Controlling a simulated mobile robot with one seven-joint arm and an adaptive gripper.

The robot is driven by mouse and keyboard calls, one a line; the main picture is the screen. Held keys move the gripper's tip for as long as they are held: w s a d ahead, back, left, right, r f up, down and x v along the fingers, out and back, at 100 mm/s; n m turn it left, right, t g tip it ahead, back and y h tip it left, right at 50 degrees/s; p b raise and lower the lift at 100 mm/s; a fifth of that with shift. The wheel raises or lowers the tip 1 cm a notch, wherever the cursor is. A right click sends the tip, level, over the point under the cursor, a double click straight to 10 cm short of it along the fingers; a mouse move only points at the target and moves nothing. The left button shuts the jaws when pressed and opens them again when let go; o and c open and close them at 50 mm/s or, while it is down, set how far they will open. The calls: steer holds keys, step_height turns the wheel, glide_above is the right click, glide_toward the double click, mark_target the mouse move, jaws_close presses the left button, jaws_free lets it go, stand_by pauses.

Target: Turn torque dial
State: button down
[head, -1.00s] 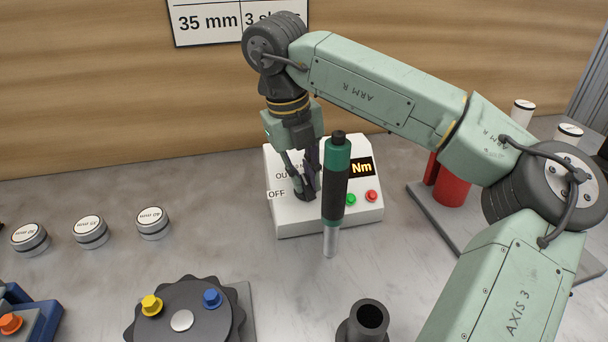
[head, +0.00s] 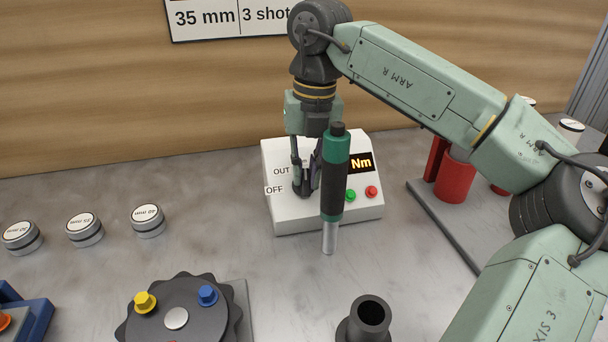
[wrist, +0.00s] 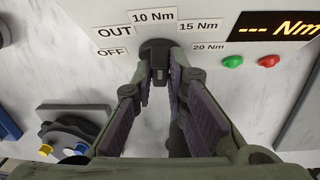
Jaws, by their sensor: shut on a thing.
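The torque dial (wrist: 158,48) is a dark round knob on the white control box (head: 290,219). Labels OFF, OUT, 10 Nm, 15 Nm and 20 Nm stand around it in the wrist view. My gripper (wrist: 160,75) is shut on the dial, with its fingertips at the knob; it also shows at the box in the head view (head: 306,188). The fingers partly hide the dial, and I cannot tell which label it points to. The display (wrist: 272,30) shows dashes and "Nm".
A green and black driver (head: 334,180) hangs upright in front of the box. Green (head: 350,195) and red (head: 371,192) buttons are beside the dial. A dark rotary plate (head: 180,318) and a black tube (head: 369,317) stand nearer. Several labelled cylinders (head: 85,230) are at left.

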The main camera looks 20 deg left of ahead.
steer(key=shift+w+d+f+m+g+y+b, duration=0.1)
steer(key=shift+d+m+g+y+b, duration=0.15)
steer(key=shift+m+y+b, duration=0.4)
steer(key=shift+w+d+m+g+y+b, duration=0.1)
steer(key=shift+m+g+y+b, duration=0.2)
steer(key=shift+m+y, duration=0.6)
steer(key=shift+m, duration=0.25)
steer(key=c, duration=1.6)
jaws_free()
steer(key=v, duration=1.2)
steer(key=shift+a, duration=0.1)
